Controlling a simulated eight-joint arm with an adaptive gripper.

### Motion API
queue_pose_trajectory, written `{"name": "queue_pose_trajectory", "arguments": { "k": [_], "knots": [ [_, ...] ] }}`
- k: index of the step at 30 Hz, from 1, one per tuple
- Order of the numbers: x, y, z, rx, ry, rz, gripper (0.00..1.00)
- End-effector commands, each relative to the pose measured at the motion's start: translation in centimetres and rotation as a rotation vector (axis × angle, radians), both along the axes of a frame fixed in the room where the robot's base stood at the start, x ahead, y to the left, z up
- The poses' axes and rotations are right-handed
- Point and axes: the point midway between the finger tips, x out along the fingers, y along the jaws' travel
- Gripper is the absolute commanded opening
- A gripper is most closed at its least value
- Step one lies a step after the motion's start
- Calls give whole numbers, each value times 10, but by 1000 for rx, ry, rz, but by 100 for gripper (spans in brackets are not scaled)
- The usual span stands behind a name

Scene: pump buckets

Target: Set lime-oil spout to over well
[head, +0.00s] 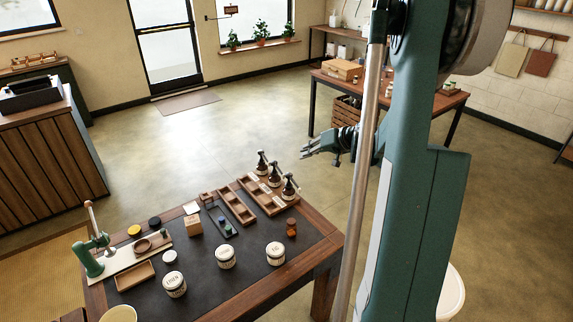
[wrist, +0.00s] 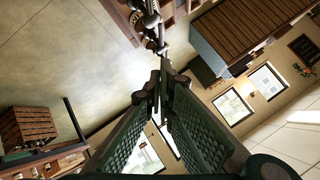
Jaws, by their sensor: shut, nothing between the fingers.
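Three dark pump bottles with metal spouts stand in a row in a wooden rack (head: 258,200) at the table's back right: a far one (head: 262,165), a middle one (head: 274,178) and a near one (head: 289,189). Their small labels are too small to read, so I cannot tell which is lime-oil. The wells are hard to make out. My gripper (head: 305,150) hangs in the air to the right of the bottles, apart from them. In the wrist view its fingers (wrist: 166,80) are together and empty, with dark pump shapes (wrist: 153,35) beyond the tips.
A wooden compartment tray (head: 236,207) lies left of the rack. Open floor lies behind the table.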

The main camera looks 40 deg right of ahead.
Motion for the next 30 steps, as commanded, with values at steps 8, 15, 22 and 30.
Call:
{"name": "queue_pose_trajectory", "arguments": {
  "k": [8,15,22,30],
  "knots": [
    [0,-5,-2,3,-7,-2,0],
    [0,-5,-2,3,-6,-2,0],
    [6,-4,-7,2,-6,-3,0],
    [27,3,-23,2,-5,0,0]
  ]
}}
